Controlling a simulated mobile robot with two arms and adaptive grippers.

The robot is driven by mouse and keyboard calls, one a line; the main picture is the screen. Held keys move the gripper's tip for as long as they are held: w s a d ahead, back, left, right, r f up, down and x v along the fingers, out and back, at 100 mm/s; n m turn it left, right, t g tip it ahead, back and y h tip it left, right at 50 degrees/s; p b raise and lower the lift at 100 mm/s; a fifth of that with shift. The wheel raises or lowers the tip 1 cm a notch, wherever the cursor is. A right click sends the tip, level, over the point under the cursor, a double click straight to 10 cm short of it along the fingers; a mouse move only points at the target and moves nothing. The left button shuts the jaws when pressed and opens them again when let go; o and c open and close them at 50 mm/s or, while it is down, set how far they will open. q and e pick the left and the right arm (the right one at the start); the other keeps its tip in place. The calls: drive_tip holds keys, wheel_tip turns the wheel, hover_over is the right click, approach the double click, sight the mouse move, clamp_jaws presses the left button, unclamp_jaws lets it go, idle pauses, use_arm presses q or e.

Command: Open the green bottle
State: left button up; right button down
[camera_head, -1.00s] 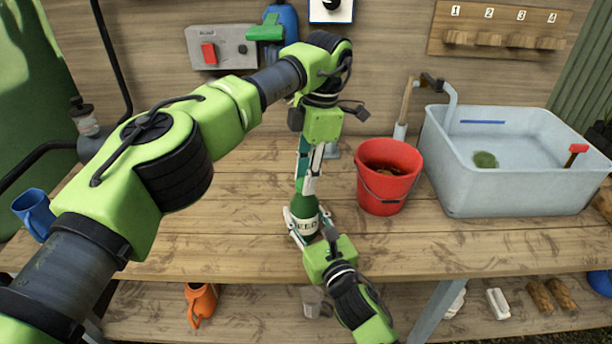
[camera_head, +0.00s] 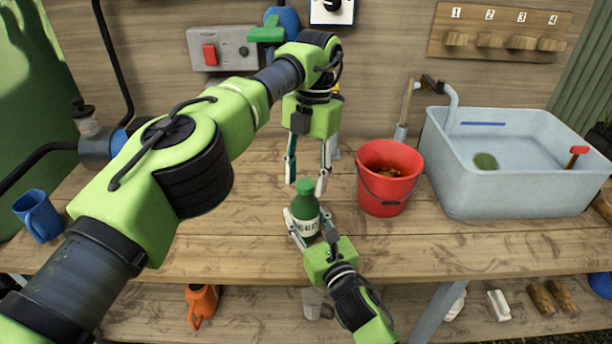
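The green bottle (camera_head: 303,212) with a pale label stands upright on the wooden workbench (camera_head: 250,235). A green top (camera_head: 305,187) shows on it; I cannot tell whether it turns freely. My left gripper (camera_head: 307,184) points down from above, its two fingers spread apart on either side of the bottle's top, with a gap and nothing held between them. My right gripper (camera_head: 307,228) comes from the front, low on the bottle, with its fingers around the body; the right finger is partly hidden.
A red bucket (camera_head: 390,190) stands close to the right of the bottle. A pale blue sink (camera_head: 510,195) is further right. A blue mug (camera_head: 38,213) stands at the left. My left arm crosses the bench's left side. An orange jug (camera_head: 201,303) is on the shelf below.

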sight(310, 184)
use_arm(q)
drive_tip(key=shift+o, duration=0.4)
drive_tip(key=shift+w+d+r+m+t, duration=0.15)
drive_tip(key=shift+r+m+t, duration=0.3)
drive_tip(key=shift+m, duration=0.65)
drive_tip(key=r+m, duration=0.1)
drive_tip(key=m, duration=0.2)
drive_tip(key=r+m+t, duration=0.1)
drive_tip(key=r+m, duration=0.1)
drive_tip(key=m, duration=0.2)
drive_tip(key=r+m, duration=0.2)
drive_tip(key=m, duration=0.2)
drive_tip(key=shift+s+d+r+t, duration=0.2)
drive_tip(key=shift+s+d+t, duration=0.1)
drive_tip(key=shift+s+t, duration=0.1)
drive_tip(key=s+r+m+t, duration=0.2)
drive_tip(key=s+r+m, duration=0.25)
drive_tip(key=m, duration=0.95)
drive_tip(key=x, duration=0.7)
drive_tip(key=w+x, duration=0.1)
drive_tip(key=x, duration=0.3)
drive_tip(key=shift+w+f, duration=0.1)
drive_tip(key=shift+w, duration=0.05)
